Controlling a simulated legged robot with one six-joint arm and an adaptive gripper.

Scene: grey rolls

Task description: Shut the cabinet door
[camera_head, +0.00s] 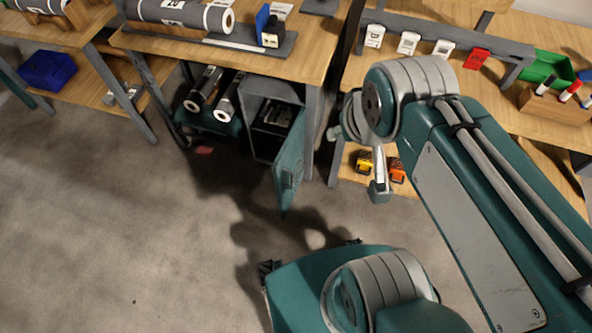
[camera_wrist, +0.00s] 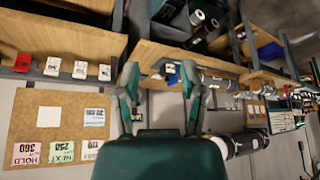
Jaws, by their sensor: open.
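The small grey cabinet (camera_head: 262,88) stands on the floor under the middle workbench in the head view. Its teal door (camera_head: 290,160) is hinged on the right side and stands wide open, swung out toward the camera. Dark shelves with items show inside. My gripper (camera_wrist: 159,82) is open and empty in the wrist view, its two fingers spread apart. In the head view the end of my arm is to the right of the door, apart from it, and is partly hidden by my own arm. I cannot clearly make out the door in the wrist view.
Grey rolls (camera_head: 205,90) lie left of the cabinet under the bench. A red piece (camera_head: 204,150) is on the floor. Orange and yellow tools (camera_head: 365,162) sit on a low shelf to the right. Open grey floor (camera_head: 110,230) lies in front and to the left.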

